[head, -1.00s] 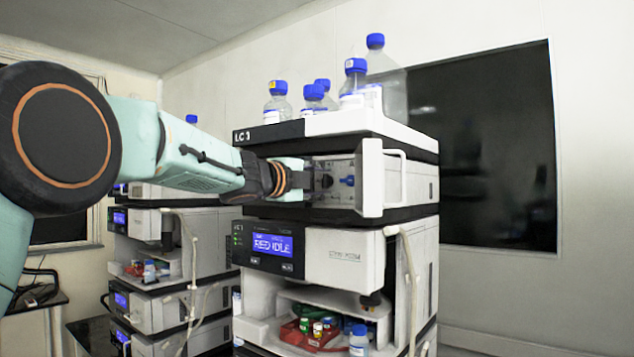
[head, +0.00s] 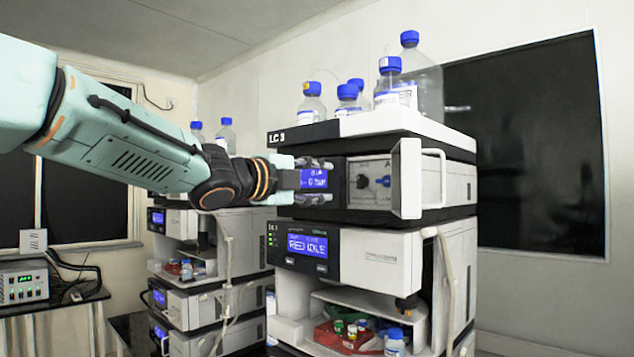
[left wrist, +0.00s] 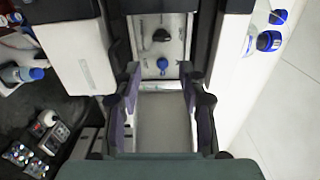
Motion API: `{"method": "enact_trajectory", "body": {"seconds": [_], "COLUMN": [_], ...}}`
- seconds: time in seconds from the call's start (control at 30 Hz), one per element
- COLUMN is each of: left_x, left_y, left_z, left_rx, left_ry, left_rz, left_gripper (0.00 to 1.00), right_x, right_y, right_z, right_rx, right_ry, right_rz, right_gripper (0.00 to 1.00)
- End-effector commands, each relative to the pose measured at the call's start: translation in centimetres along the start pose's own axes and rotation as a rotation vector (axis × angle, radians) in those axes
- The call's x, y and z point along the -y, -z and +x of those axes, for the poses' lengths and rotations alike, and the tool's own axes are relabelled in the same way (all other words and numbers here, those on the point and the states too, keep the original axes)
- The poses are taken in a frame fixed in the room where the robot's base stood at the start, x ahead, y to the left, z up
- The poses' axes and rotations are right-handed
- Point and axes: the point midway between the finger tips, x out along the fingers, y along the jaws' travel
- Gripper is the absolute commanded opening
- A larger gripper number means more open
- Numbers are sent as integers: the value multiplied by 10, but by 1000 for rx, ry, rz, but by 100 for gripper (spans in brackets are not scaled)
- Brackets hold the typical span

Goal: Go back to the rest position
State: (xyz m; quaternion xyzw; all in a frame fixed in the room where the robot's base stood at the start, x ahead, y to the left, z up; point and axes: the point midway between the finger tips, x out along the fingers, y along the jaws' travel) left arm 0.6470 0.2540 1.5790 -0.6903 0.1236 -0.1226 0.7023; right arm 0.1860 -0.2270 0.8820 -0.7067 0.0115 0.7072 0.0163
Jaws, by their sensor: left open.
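My left gripper (head: 318,181) is open and empty in front of the upper module of the LC 3 stack (head: 365,122). A blue display shows between its fingers. To its right is the knob panel (head: 371,183), with a black knob and a blue knob, and beside that a white door (head: 407,178) standing open. In the left wrist view the open fingers (left wrist: 160,85) frame a pale grey surface, with the black knob (left wrist: 161,35) and blue knob (left wrist: 162,63) beyond the tips. No contact shows. My right gripper is not in view.
Blue-capped bottles (head: 388,85) stand on top of the stack. Below, a module reads RED IDLE (head: 307,243) over an open bay with a red vial tray (head: 345,336). A second stack (head: 210,300) stands behind to the left, and a bench instrument (head: 24,280) at far left.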

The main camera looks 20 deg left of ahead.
Motion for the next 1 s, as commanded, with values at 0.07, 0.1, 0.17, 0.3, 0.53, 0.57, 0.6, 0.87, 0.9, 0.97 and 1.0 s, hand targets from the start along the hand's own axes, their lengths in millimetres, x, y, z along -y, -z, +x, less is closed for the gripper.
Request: {"method": "enact_trajectory", "body": {"seconds": [0.07,0.1,0.17,0.3,0.53,0.57,0.6,0.87,0.9,0.97,1.0], "left_x": [0,0,0,0,0,0,0,-68,-95,-135,-161], "left_y": [0,0,0,0,0,0,0,24,28,32,34], "left_z": [-4,-4,-4,-4,-4,-4,-4,0,3,5,6], "left_rx": [0,-1,-1,-1,-1,-1,-2,-8,6,34,56], "left_ry": [1,1,1,0,0,0,1,-12,-35,-71,-94], "left_rz": [-1,-1,0,0,-1,-5,-19,-634,-726,-843,-913], "left_gripper": [42,42,42,42,42,42,42,42,42,42,42], "right_x": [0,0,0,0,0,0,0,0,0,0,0], "right_y": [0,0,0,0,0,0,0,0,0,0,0], "right_z": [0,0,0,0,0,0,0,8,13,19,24], "right_rx": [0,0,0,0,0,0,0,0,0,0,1], "right_ry": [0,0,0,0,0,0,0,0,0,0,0], "right_rz": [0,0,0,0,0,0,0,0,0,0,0], "right_gripper": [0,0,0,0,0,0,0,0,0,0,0]}}
